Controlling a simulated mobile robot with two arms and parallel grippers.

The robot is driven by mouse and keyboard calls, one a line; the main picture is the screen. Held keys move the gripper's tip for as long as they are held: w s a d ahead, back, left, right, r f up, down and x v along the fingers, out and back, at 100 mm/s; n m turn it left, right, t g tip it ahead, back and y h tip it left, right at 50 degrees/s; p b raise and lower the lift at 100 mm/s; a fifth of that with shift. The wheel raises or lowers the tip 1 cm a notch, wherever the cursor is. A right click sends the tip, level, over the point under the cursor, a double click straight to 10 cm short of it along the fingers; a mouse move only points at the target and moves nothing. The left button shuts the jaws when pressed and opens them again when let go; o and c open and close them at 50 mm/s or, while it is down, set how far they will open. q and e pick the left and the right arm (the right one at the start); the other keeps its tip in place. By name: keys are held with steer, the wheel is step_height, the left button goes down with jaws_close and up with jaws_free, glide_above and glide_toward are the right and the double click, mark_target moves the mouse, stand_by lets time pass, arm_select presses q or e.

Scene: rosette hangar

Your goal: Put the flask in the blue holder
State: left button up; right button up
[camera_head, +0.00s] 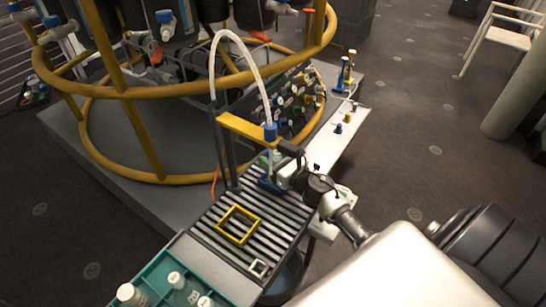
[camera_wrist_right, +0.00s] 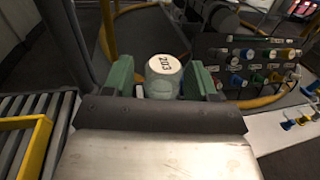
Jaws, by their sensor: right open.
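The flask (camera_wrist_right: 163,68) has a pale cap marked "203" and a translucent body. In the right wrist view it stands between the two green fingers of my right gripper (camera_wrist_right: 162,78), which is open around it. In the head view the right gripper (camera_head: 281,166) is under the yellow arm with the white tube, and largely hides the flask. A blue holder (camera_head: 268,186) shows low at the gripper, at the far end of the slatted rack; whether the flask stands in it I cannot tell. My left gripper is not in view.
A teal crate (camera_head: 118,291) holds white-capped bottles at the lower left. A panel of coloured knobs (camera_head: 290,100) and a yellow ring rail (camera_head: 120,92) stand behind.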

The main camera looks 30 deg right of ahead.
steer(key=shift+r, duration=0.1)
steer(key=shift+s+d, duration=0.15)
steer(key=shift+s, duration=0.65)
steer(key=s, duration=0.3)
steer(key=s+d+b, duration=0.1)
steer(key=s, duration=0.5)
steer(key=shift+s+d, duration=0.2)
steer(key=shift+d, duration=0.15)
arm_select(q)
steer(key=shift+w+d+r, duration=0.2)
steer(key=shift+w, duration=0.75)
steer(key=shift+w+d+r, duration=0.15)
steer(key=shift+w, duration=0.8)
arm_select(e)
steer(key=shift+s+d, duration=0.1)
steer(key=shift+s, duration=0.3)
